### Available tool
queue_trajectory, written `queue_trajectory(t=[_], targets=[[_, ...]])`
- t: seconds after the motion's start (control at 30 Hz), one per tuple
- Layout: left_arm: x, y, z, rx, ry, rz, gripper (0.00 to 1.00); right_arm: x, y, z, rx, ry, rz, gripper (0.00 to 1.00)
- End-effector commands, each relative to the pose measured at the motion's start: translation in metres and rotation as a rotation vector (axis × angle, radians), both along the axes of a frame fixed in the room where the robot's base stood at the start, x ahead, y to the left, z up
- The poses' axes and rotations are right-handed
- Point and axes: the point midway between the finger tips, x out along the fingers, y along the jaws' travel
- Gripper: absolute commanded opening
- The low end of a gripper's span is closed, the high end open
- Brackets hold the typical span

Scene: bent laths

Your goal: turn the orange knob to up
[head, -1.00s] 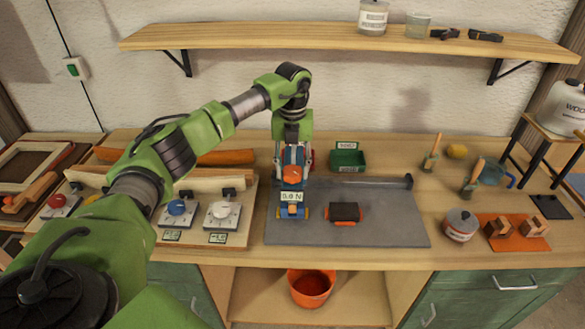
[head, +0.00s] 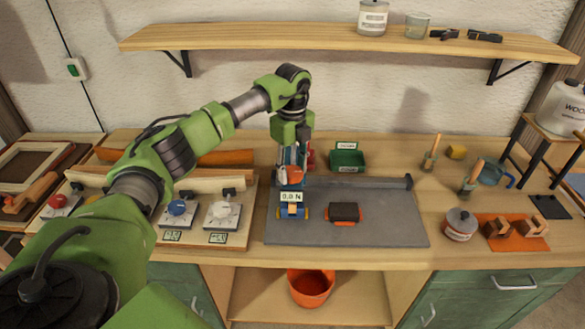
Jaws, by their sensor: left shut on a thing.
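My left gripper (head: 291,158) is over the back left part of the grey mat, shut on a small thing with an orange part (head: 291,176). The gripper hides much of that thing, so I cannot tell its full shape. A control board at the left bears a red knob (head: 60,201), a blue knob (head: 178,208) and a white knob (head: 222,211). My left arm covers the board between the red and blue knobs. No orange knob shows clearly on the visible part of the board. My right gripper is not in view.
The grey mat (head: 385,225) holds a blue block with yellow ends (head: 292,212) and a dark block with orange (head: 344,213). A green bin (head: 347,160) stands behind. A tin (head: 460,225) and tools are at right. The mat's right part is clear.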

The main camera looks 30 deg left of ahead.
Motion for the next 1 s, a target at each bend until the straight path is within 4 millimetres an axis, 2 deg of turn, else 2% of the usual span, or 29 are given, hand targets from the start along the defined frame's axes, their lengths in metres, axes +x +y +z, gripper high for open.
queue_trajectory(t=[0.63, 0.67, 0.7, 1.0], targets=[[0.0008, 0.0009, 0.0009, 0.001, -0.003, 0.051, 0.18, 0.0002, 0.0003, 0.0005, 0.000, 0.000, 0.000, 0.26], [0.0008, 0.0009, 0.0009, 0.001, -0.003, 0.051, 0.47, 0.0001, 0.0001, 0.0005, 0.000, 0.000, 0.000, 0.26], [0.0007, 0.0008, 0.0010, 0.001, -0.003, 0.051, 0.56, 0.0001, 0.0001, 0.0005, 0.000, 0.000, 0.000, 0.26], [0.0003, 0.0003, 0.0005, 0.001, -0.001, 0.048, 0.56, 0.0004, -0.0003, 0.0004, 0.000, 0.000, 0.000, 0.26]])
